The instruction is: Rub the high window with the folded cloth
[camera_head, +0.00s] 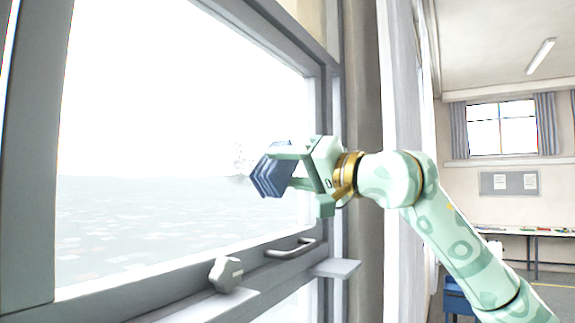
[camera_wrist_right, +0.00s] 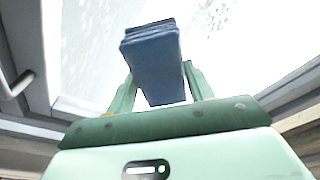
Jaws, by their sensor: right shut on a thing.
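The high window (camera_head: 190,150) fills the left and middle of the head view, a bright pane in a grey frame. My right gripper (camera_head: 288,168) is in front of the pane's right part, shut on the folded blue cloth (camera_head: 268,172). The cloth's layered edge faces the glass; I cannot tell whether it touches. In the right wrist view the cloth (camera_wrist_right: 154,62) stands out between the two fingers (camera_wrist_right: 160,92), with the bright pane (camera_wrist_right: 230,35) beyond. My left gripper is not in view.
A handle (camera_head: 290,249) and a grey-white knob (camera_head: 226,273) sit on the lower window frame. A small ledge (camera_head: 335,268) juts out at the lower right corner. A curtain (camera_head: 362,120) hangs right of the frame. A table (camera_head: 525,231) stands far back right.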

